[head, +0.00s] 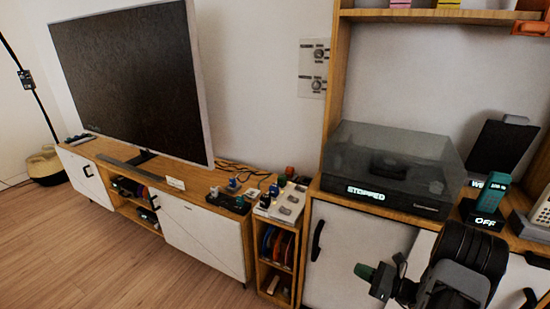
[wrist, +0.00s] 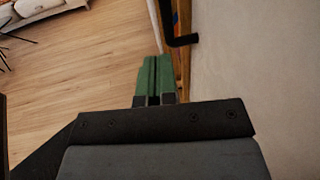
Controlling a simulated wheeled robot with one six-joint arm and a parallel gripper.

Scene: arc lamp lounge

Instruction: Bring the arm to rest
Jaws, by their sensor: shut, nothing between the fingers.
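My gripper (head: 361,271) is at the lower right of the head view, in front of the white cabinet doors below the turntable. Its green fingertips also show in the wrist view (wrist: 153,75), side by side and closed, with nothing between them. In the wrist view the fingers point toward the edge between the wooden floor and the pale cabinet door. My arm reaches in from the lower right of the head view. The fingers appear apart from the cabinet, though the exact gap is hard to tell.
A turntable (head: 392,168) with a "STOPPED" display stands on the cabinet (head: 355,240). A black door handle (head: 318,240) is left of my gripper. A television (head: 130,80) stands on a low console (head: 215,228). The wooden floor (head: 90,240) is open at left.

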